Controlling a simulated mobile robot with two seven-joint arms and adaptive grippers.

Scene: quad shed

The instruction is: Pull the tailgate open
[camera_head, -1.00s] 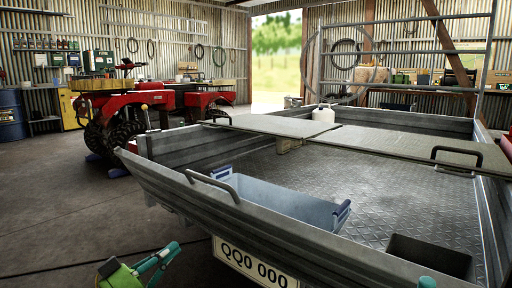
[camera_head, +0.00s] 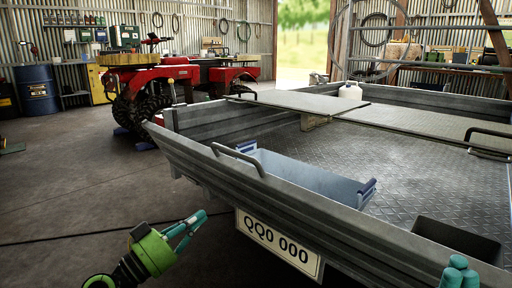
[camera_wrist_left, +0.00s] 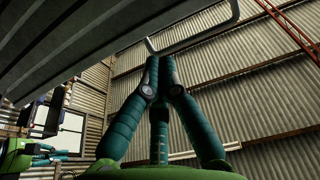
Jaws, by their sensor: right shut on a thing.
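The grey metal tailgate (camera_head: 290,205) runs across the near end of the trailer bed in the head view. It looks upright or nearly so. A bar handle (camera_head: 238,158) rises at its top edge. My left gripper (camera_head: 192,224) is shut and empty, low in front of the tailgate's left part and apart from the handle. In the left wrist view its fingertips (camera_wrist_left: 159,65) meet, below a pale bar handle (camera_wrist_left: 195,38). My right gripper (camera_head: 458,270) shows only its teal fingers at the tailgate's right part, at the bottom edge. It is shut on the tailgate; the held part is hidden.
The bed (camera_head: 410,180) holds a grey bin (camera_head: 310,180), a dark box (camera_head: 455,240), panels (camera_head: 300,92) and a white jug (camera_head: 350,91). A number plate (camera_head: 278,243) hangs below the tailgate. A red quad (camera_head: 150,80) stands behind left. The floor (camera_head: 75,175) at left is clear.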

